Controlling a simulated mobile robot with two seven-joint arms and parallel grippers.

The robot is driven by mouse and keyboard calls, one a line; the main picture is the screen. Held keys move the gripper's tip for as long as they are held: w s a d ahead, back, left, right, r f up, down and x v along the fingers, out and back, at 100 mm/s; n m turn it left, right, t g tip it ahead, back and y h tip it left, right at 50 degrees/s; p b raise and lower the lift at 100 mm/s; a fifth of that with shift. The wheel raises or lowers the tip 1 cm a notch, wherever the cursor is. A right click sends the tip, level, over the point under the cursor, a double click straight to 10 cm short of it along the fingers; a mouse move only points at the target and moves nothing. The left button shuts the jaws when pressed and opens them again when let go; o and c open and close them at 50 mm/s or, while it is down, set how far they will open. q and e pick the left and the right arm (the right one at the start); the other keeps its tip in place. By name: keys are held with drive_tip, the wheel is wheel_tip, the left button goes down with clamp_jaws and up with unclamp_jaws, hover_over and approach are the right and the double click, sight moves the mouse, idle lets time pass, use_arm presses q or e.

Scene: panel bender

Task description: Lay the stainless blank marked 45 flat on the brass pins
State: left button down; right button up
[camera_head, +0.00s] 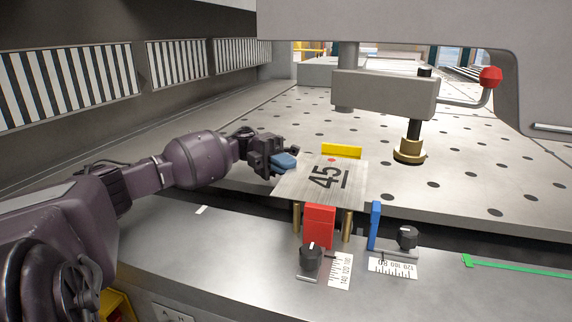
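The stainless blank (321,182), marked 45 with a red dot near its far edge, is in the middle of the head view. My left gripper (284,161) is at its far left corner, with a blue fingertip pad over the plate; it appears shut on that edge. The blank looks about level. Two brass pins, a left one (297,217) and a right one (347,225), stand below its near edge. I cannot tell whether the blank touches them. My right gripper is not in view.
A red block (319,227) stands between the pins, and a blue stop (375,225) stands to the right. A yellow bar (342,151) is behind the blank. A clamp with a brass foot (410,150) and red knob (490,76) overhangs the perforated table (470,175). Black dials are in front.

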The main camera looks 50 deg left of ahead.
use_arm(q)
drive_tip(key=shift+f, duration=0.35)
idle(0.4)
drive_tip(key=c, duration=1.3)
unclamp_jaws()
drive_tip(key=a+b, duration=0.1)
drive_tip(key=a, duration=0.9)
drive_tip(key=shift+w+f+b, duration=0.1)
drive_tip(key=shift+w+b, duration=0.05)
drive_tip(key=shift+b, duration=0.15)
drive_tip(key=shift+a, duration=0.45)
